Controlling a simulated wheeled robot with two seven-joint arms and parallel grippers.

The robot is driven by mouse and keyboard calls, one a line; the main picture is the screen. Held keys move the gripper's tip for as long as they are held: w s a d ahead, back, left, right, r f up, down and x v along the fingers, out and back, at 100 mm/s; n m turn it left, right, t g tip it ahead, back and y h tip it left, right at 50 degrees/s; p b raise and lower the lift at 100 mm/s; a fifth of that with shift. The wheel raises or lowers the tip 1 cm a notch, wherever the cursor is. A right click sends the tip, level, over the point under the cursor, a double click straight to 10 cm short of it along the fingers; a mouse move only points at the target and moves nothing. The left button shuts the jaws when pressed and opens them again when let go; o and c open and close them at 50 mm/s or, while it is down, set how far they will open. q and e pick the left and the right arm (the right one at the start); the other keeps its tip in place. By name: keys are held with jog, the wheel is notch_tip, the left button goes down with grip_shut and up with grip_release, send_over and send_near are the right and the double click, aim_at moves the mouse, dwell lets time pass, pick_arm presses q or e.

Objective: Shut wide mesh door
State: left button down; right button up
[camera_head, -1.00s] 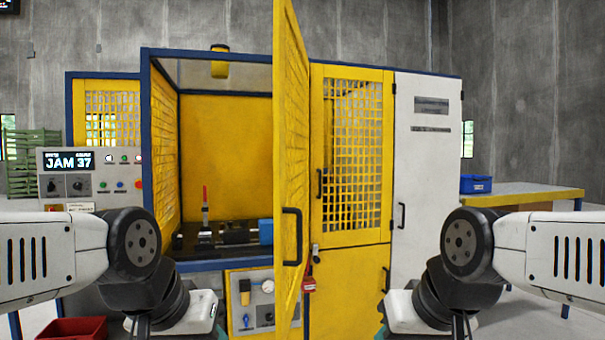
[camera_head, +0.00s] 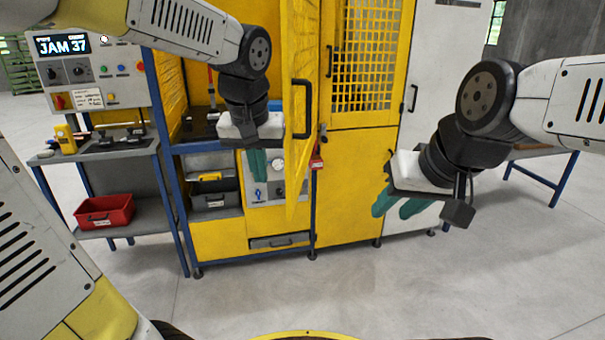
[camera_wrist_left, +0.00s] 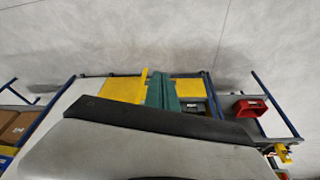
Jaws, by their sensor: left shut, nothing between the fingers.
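The wide yellow mesh door (camera_head: 300,150) stands swung open in the head view, almost edge-on to me, with a black bar handle (camera_head: 301,95) on its face. My left gripper (camera_head: 258,165) is just left of the door's lower half, on the side of the open bay. Its green fingers are shut and empty; they also show in the left wrist view (camera_wrist_left: 161,90). I cannot tell whether it touches the door. My right gripper (camera_head: 397,205) hangs to the right, clear of the door, its green fingers pointing down; their gap is unclear.
A narrower mesh door (camera_head: 362,65) is closed on the machine, right of the open door. A control panel (camera_head: 92,70) and a red bin (camera_head: 104,211) on a shelf are at the left. A drawer (camera_head: 280,241) sits low in the machine. The front floor is clear.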

pick_arm(q)
jog(key=w+d+f+t+y, duration=0.25)
jog(key=w+d+y, duration=0.25)
jog(key=w+d, duration=0.95)
send_near(293, 187)
notch_tip(293, 187, down, 3)
jog(key=w+d, duration=0.2)
jog(key=d, duration=0.1)
jog(key=shift+g, duration=0.35)
jog(key=shift+w+a+f, duration=0.15)
jog(key=shift+w+a, duration=0.05)
jog(key=shift+a, duration=0.55)
jog(key=shift+w+a+f, duration=0.1)
jog(key=shift+w+a, duration=0.1)
jog(key=shift+a, duration=0.55)
jog(key=shift+w+a+f, duration=0.15)
jog(key=shift+a, duration=0.6)
jog(key=shift+a, duration=0.1)
